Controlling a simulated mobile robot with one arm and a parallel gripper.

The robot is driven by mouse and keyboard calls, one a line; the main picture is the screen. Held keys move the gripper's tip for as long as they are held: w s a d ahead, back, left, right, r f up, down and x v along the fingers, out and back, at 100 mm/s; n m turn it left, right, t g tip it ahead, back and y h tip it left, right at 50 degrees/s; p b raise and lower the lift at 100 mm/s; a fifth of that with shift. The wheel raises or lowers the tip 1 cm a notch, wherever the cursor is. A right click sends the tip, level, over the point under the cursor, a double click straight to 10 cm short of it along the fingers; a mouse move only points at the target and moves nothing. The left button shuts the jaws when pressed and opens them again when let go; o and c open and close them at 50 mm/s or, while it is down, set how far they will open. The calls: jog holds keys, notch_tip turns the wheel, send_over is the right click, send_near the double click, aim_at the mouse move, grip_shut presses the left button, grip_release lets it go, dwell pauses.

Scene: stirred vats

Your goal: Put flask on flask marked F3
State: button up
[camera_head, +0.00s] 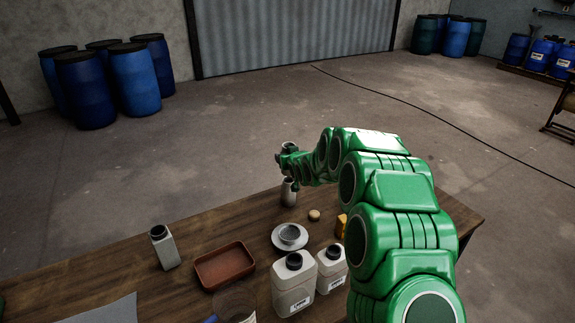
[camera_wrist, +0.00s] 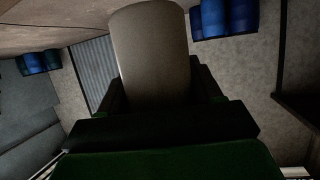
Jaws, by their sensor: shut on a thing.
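My gripper (camera_head: 285,160) is shut on a pale grey flask (camera_wrist: 150,55), which fills the middle of the wrist view between the dark fingers. In the head view only the dark-mouthed top of the held flask (camera_head: 288,146) shows clearly, looking upright. A second grey flask (camera_head: 289,192) stands upright on the table just below my gripper in the picture. I cannot tell whether the two flasks touch, and no F3 mark is readable. The gripper and arm hide part of the space between them.
On the wooden table (camera_head: 200,228) are a square bottle (camera_head: 166,250), a reddish-brown tray (camera_head: 225,266), a bowl on a saucer (camera_head: 289,236), a small round tan piece (camera_head: 314,215) and two white jugs (camera_head: 293,290) (camera_head: 331,272).

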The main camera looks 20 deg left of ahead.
jog(key=shift+w+a+f, duration=0.1)
jog(key=shift+f, duration=1.65)
jog(key=shift+f, duration=0.1)
jog(key=o, duration=1.1)
jog(key=shift+c, duration=0.2)
jog(key=shift+s+d+r, duration=0.4)
jog(key=shift+s+r, duration=0.15)
jog(key=v, duration=1)
jog(key=shift+s, duration=0.25)
jog(key=shift+d, duration=0.25)
